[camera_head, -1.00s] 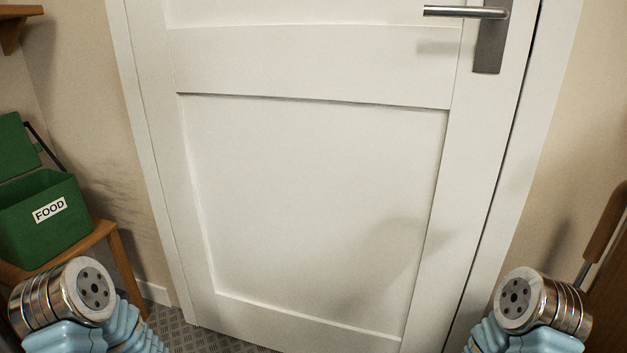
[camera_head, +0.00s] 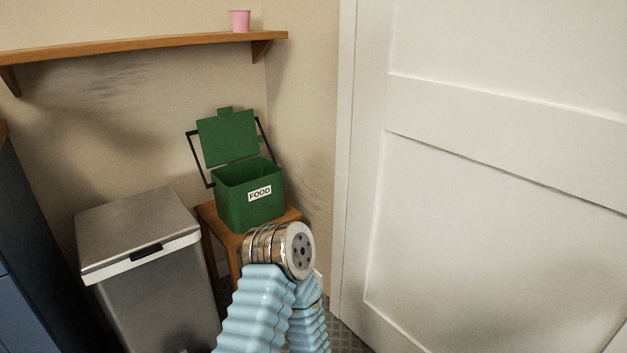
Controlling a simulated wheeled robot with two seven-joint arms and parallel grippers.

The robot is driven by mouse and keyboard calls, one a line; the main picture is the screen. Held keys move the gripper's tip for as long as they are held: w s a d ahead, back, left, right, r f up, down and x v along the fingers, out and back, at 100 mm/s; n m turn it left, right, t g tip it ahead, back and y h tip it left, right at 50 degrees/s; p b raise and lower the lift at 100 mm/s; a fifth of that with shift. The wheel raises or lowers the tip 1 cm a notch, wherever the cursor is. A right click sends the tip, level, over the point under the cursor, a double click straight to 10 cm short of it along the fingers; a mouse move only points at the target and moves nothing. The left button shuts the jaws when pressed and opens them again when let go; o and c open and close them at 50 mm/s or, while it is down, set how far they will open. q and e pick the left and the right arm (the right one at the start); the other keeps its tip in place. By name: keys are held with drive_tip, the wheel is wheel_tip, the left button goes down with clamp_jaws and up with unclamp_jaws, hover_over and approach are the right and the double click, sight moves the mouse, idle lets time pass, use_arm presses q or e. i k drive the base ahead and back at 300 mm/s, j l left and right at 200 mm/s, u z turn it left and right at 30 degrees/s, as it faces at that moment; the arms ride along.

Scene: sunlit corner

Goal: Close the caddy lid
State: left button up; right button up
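The green caddy (camera_head: 250,205) with a FOOD label stands on a small wooden stool in the corner. Its green lid (camera_head: 228,138) is raised and leans back, so the caddy is open at the top. A dark handle (camera_head: 199,160) stands up behind the lid. One of my arms, with a metal joint and light blue sleeve, shows in front of and below the caddy, apart from the lid. It hides part of the stool. Neither gripper is in view.
A steel pedal bin (camera_head: 140,235) stands left of the stool (camera_head: 291,215). A wooden shelf (camera_head: 130,47) with a pink cup (camera_head: 240,21) is on the wall above. A white door (camera_head: 500,200) fills the right. A dark blue cabinet (camera_head: 40,270) is at the left edge.

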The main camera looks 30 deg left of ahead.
sight(229, 136)
drive_tip(key=u, duration=1.05)
drive_tip(key=k+j+u, duration=0.15)
drive_tip(key=k+j, duration=0.05)
drive_tip(key=j, duration=0.1)
